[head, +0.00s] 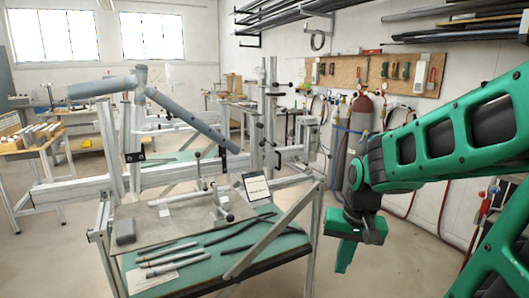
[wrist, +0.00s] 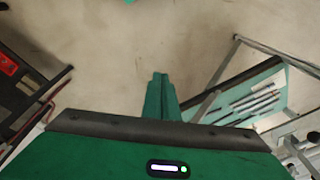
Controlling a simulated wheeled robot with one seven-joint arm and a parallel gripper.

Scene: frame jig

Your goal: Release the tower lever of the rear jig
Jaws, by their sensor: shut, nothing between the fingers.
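The near jig (head: 160,176) is a pale metal frame holding grey tubes (head: 185,112) over a green-topped table. Behind it, partly hidden, stands more jig framing (head: 184,122) with another green-topped bench. A tall upright tower (head: 269,105) rises at the right of the near frame, with a small dark-ended lever (head: 284,84) sticking out near its top. I cannot tell for sure which jig this tower belongs to. My gripper (head: 344,262) is shut and empty, pointing down to the right of the near table, apart from both jigs. Its closed fingers also show in the wrist view (wrist: 160,80), over bare floor.
Gas cylinders (head: 353,135) stand against the back wall below a tool board (head: 375,74). A workbench (head: 30,150) is at left. Open floor (head: 405,255) surrounds my gripper.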

